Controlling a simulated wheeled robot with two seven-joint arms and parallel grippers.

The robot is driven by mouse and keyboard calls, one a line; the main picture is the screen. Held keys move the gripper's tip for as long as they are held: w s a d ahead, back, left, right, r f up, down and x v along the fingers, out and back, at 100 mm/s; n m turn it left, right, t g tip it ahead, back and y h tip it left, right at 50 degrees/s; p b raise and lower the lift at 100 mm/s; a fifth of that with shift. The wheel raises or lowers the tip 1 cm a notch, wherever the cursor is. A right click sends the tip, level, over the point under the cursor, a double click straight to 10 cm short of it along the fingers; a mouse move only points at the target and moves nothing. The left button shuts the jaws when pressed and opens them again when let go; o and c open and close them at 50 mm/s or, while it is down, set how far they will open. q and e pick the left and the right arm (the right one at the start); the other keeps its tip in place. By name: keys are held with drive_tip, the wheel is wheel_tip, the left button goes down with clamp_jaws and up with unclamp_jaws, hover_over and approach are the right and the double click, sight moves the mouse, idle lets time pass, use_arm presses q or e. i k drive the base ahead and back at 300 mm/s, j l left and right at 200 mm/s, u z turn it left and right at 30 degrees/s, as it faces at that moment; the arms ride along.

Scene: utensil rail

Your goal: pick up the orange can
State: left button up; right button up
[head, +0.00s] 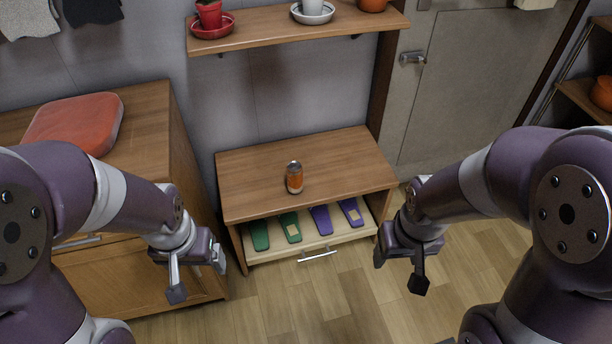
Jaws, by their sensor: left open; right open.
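The orange can (294,178) stands upright on the top of a low wooden table (245,180), near its middle. It has a silver top and nothing touches it. My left gripper (198,282) is open and empty, to the left of the can and nearer to me, in front of the wooden cabinet. My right gripper (398,272) is open and empty, to the right of the can and nearer to me, above the floor. Both grippers are apart from the can.
Below the tabletop an open drawer (318,252) holds several green and purple items. A wall shelf (290,27) with pots hangs above the table. A wooden cabinet (140,150) with a red cushion (75,122) stands left. The tabletop around the can is clear.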

sight(295, 170)
drive_tip(key=i+l, duration=0.2)
drive_tip(key=i, duration=0.4)
drive_tip(key=i+l+z, duration=0.1)
drive_tip(key=i, duration=0.5)
drive_tip(key=l, duration=0.1)
